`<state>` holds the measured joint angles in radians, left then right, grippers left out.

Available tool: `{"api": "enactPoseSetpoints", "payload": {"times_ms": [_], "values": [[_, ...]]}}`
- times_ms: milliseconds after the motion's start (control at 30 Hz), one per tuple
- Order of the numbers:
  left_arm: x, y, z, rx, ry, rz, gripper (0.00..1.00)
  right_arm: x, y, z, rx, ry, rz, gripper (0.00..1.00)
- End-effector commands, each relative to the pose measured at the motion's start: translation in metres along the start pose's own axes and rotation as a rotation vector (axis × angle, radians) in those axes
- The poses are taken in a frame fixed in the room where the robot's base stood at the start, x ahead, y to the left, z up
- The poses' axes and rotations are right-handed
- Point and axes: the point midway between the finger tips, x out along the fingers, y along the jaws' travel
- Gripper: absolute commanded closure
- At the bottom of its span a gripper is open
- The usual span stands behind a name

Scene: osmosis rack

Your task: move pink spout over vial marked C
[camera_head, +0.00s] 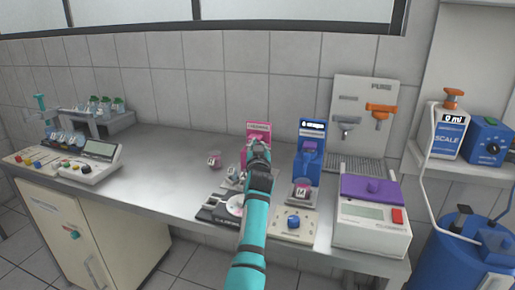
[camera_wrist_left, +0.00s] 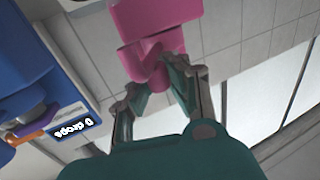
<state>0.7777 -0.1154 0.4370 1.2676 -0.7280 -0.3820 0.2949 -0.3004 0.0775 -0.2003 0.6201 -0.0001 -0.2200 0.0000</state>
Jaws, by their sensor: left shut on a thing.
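The pink dispenser (camera_head: 257,128) stands on the bench, mostly hidden behind my left gripper (camera_head: 258,150). In the left wrist view my left gripper (camera_wrist_left: 155,88) is shut on the narrow pink spout (camera_wrist_left: 150,68), below a wider pink block (camera_wrist_left: 155,18). Small labelled vials (camera_head: 233,173) stand just left of the gripper, partly hidden. A pink-filled vial (camera_head: 214,160) stands apart further left. I cannot read which vial is marked C. My right gripper is not in view.
A blue drop dispenser (camera_head: 310,150) stands right of the pink one; it also shows in the left wrist view (camera_wrist_left: 45,95). A vial (camera_head: 303,190) stands before it. A purple-lidded machine (camera_head: 372,210) is further right. The bench's left middle (camera_head: 165,160) is clear.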

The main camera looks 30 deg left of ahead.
Motion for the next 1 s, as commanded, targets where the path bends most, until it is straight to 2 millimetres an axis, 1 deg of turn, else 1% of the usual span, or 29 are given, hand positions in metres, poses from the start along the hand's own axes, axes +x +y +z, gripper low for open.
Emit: {"api": "enactPoseSetpoints", "payload": {"times_ms": [33,300,333,500,533,567,867,967,1000], "values": [[-0.002,0.008,0.013,-0.006,-0.025,0.012,1.0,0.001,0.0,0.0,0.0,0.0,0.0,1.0],[-0.002,0.008,0.013,-0.006,-0.025,0.012,1.0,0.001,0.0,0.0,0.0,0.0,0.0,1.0],[-0.002,0.008,0.013,-0.006,-0.025,0.011,0.85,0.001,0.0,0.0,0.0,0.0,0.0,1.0],[-0.002,0.006,0.013,-0.004,-0.025,0.009,0.62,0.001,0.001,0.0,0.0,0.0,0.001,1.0],[-0.002,0.006,0.013,-0.004,-0.025,0.008,0.58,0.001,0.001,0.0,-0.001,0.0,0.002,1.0],[-0.002,0.005,0.013,-0.003,-0.025,0.008,0.57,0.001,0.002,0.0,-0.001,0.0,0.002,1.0],[-0.001,0.003,0.004,-0.002,-0.012,0.005,0.57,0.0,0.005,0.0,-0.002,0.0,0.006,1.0],[0.0,0.003,-0.007,-0.002,-0.009,0.004,0.57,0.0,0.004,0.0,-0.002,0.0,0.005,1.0],[0.0,0.004,-0.015,-0.003,-0.007,0.005,0.57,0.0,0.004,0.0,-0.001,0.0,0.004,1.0]]}}
